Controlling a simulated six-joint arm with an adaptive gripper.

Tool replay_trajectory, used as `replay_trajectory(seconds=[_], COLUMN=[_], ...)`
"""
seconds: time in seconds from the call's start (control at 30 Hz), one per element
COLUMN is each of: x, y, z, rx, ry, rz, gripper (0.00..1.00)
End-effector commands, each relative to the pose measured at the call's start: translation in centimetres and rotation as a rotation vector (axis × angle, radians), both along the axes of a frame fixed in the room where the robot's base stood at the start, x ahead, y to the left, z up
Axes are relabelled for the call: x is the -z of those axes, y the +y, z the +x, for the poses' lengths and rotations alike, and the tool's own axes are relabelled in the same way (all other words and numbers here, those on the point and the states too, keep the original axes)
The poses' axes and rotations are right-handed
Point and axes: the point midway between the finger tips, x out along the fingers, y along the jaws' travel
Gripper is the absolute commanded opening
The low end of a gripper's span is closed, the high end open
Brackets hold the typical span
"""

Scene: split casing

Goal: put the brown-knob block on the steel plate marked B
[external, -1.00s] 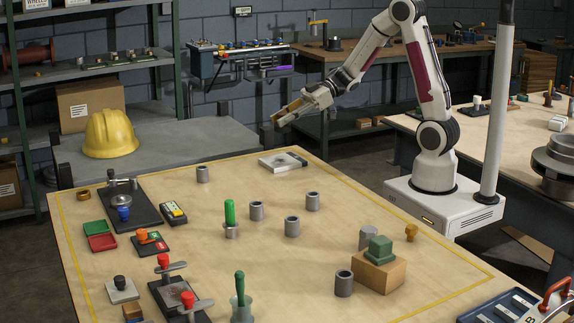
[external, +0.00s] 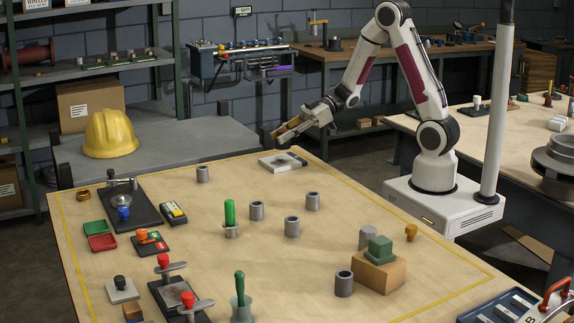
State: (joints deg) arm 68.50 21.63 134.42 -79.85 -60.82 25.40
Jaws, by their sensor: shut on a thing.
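My gripper (external: 280,131) is in the air near the far edge of the table, above and apart from a flat grey-and-white plate (external: 283,162). It is shut on a small brownish thing that is mostly hidden between the fingers. I cannot make out a knob on it or tell whether it is the brown-knob block. The plate below lies flat with a dark mark on it. I cannot read a letter B there.
A green block (external: 378,249) sits on a wooden block (external: 379,274) at the right. Knobbed fixtures crowd the left side.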

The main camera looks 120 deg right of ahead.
Motion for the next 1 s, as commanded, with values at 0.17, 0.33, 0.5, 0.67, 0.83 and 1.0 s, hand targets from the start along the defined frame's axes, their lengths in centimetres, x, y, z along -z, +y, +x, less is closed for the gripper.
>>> replay_trajectory(seconds=[0.17,0.33,0.5,0.67,0.83,1.0], x=[0.5,1.9,3.4,4.0,4.1,4.1], y=[0.0,0.0,0.0,0.0,0.0,0.0], z=[0.0,0.0,0.0,0.0,0.0,0.0], rx=[-0.001,0.001,0.000,0.001,0.000,0.001], ry=[-0.001,-0.001,-0.001,-0.001,-0.001,-0.001], rz=[0.000,0.003,0.001,-0.001,-0.002,-0.001], gripper=[0.00,0.00,0.00,0.00,0.00,0.00])
